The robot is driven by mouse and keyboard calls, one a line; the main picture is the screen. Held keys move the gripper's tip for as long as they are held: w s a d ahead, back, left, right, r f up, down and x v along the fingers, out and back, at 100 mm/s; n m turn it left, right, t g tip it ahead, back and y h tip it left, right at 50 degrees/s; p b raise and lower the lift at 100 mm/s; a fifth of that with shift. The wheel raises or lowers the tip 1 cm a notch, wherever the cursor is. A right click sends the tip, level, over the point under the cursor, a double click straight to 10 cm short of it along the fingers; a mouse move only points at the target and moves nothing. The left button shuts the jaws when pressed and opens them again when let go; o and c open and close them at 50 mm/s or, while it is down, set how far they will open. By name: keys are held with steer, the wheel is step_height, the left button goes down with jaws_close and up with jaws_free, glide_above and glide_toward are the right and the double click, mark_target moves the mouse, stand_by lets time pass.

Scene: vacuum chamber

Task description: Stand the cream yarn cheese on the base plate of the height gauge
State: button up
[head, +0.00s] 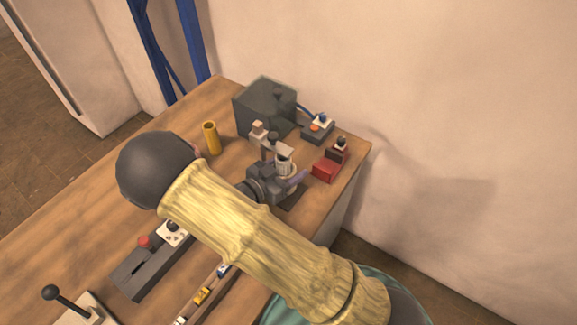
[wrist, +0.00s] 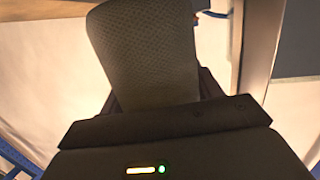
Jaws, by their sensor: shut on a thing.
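The cream yarn cheese (head: 285,162) is a small pale cylinder at the jaws of my gripper (head: 280,178) in the head view. In the wrist view the cheese (wrist: 145,50) shows large, shaded and textured, between the jaws. My gripper is shut on it. What looks like the height gauge (head: 268,141) stands just behind, with a pale arm and a dark knob. A dark flat patch (head: 292,199) beside the gripper may be its base plate; my gripper and arm hide much of it. I cannot tell whether the cheese touches the plate.
A dark grey box (head: 264,104) stands behind, with a small control box (head: 318,129) and a red block (head: 324,171) to the right. A yellow tube (head: 210,138) stands left. A red-button box (head: 142,268) and a tray (head: 193,301) lie in front. The table's right edge is close.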

steer(key=shift+f, duration=0.45)
steer(key=o, duration=0.8)
steer(key=shift+r, duration=0.1)
steer(key=shift+r, duration=0.55)
steer(key=b+v, duration=0.1)
steer(key=v, duration=1.1)
steer(key=shift+a+b, duration=0.1)
steer(key=shift+b, duration=0.2)
